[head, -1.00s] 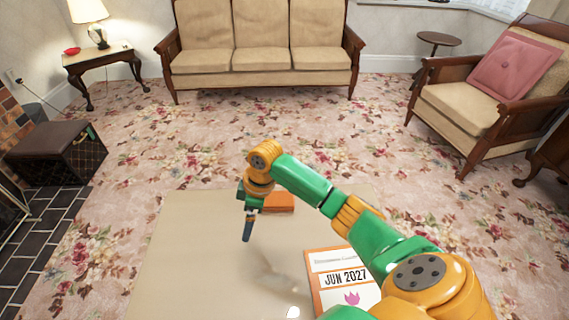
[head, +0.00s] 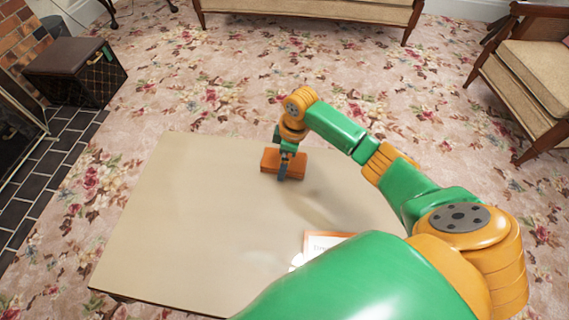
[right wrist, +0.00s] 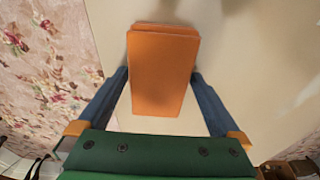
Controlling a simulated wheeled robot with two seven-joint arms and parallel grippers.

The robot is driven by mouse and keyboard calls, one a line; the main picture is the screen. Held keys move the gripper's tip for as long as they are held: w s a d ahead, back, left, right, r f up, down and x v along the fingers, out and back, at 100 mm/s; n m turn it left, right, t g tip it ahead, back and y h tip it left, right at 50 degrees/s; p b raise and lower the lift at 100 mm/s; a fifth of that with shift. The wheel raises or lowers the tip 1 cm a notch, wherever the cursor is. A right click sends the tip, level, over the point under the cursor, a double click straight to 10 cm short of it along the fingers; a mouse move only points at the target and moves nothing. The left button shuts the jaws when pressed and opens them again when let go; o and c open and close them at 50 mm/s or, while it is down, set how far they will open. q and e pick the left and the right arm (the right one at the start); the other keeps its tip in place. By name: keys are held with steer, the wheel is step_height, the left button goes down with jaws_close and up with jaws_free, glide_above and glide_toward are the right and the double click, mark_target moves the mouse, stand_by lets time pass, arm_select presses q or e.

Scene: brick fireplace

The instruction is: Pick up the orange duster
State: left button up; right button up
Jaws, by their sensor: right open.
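The orange duster (head: 270,160) is a block lying on the beige table near its far edge. In the right wrist view the duster (right wrist: 162,72) lies between the two blue fingers. My right gripper (head: 283,176) is at the duster, pointing down, with a finger in front of its near side. In the right wrist view the right gripper (right wrist: 160,82) is open, with a finger on each side of the duster. Whether the fingers touch it I cannot tell. My left gripper is not in view.
The beige table (head: 190,220) is mostly bare on its left side. An orange-and-white calendar (head: 322,242) lies near the front, partly hidden by my right arm. A brown box (head: 75,70) stands on the floor at the far left, an armchair (head: 520,80) at the right.

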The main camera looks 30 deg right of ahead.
steer(key=shift+r, duration=0.1)
steer(key=c, duration=1.1)
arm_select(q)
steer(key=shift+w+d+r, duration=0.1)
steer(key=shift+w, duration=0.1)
arm_select(e)
steer(key=shift+c, duration=0.2)
steer(key=shift+r, duration=0.1)
steer(key=r+p, duration=0.1)
steer(key=r, duration=0.2)
steer(key=r+p, duration=0.1)
steer(key=shift+a+r+p, duration=0.15)
steer(key=shift+a+p, duration=0.1)
steer(key=shift+p, duration=0.05)
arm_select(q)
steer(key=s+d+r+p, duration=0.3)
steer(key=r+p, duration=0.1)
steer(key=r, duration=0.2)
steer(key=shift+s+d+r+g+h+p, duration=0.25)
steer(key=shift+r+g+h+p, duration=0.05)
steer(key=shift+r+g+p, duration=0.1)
arm_select(e)
steer(key=s+a+r, duration=0.7)
steer(key=a+r, duration=0.1)
steer(key=a, duration=0.3)
steer(key=shift+a+r, duration=0.25)
steer(key=shift+a, duration=0.05)
